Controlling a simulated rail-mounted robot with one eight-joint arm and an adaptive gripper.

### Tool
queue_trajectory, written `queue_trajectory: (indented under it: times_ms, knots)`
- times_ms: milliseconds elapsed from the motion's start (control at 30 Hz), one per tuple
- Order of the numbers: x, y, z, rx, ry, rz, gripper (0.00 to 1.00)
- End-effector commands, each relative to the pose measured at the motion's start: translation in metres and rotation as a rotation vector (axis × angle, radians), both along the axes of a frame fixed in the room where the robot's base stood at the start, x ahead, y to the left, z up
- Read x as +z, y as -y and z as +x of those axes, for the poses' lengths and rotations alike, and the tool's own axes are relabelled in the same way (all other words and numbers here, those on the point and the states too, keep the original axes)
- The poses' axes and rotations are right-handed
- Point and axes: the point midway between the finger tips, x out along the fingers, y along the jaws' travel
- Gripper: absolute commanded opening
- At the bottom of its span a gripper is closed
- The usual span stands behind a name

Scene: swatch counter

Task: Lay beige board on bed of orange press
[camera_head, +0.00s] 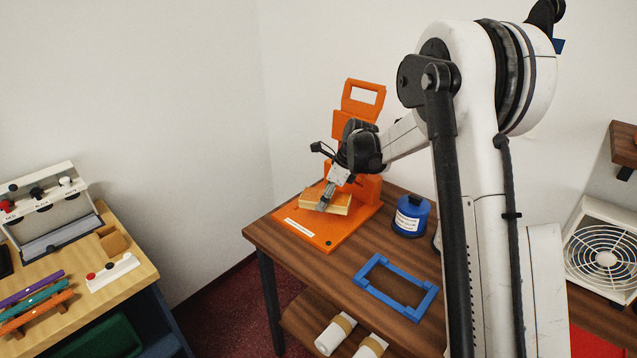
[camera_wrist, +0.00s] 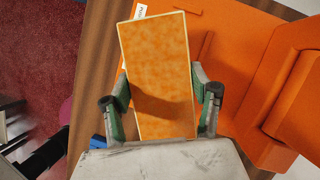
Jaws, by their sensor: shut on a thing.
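The orange press (camera_head: 361,130) stands on the wooden table, with its flat orange bed (camera_head: 318,232) toward the front left. My gripper (camera_head: 326,198) is shut on the beige board (camera_head: 342,206), over the bed. In the wrist view, the board (camera_wrist: 158,60) shows a mottled orange face with a pale rim, between the green-padded fingers (camera_wrist: 160,103). There the press bed (camera_wrist: 222,40) lies behind it and the press's upright part is to the right. The board looks nearly level; I cannot tell whether it touches the bed.
A blue labelled jar (camera_head: 411,216) and a blue open frame (camera_head: 396,286) are on the table right of the press. White rolls (camera_head: 335,335) lie on the shelf below. A counter (camera_head: 115,277) with coloured sticks is at the left. A white fan box (camera_head: 603,250) is at the right.

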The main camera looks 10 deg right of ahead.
Motion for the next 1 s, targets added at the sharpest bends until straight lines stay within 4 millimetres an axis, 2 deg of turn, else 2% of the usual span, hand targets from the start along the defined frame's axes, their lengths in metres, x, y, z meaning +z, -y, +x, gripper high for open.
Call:
queue_trajectory:
  times_ms: [200, 333, 667, 1000]
  knots:
    - [0.013, -0.010, 0.025, -0.303, 0.000, 0.000, 0.26]
    - [0.016, -0.012, 0.033, -0.405, -0.001, 0.000, 0.26]
    - [0.010, -0.012, 0.036, -0.454, -0.002, 0.000, 0.26]
    - [-0.015, -0.012, 0.036, -0.453, -0.003, 0.000, 0.26]
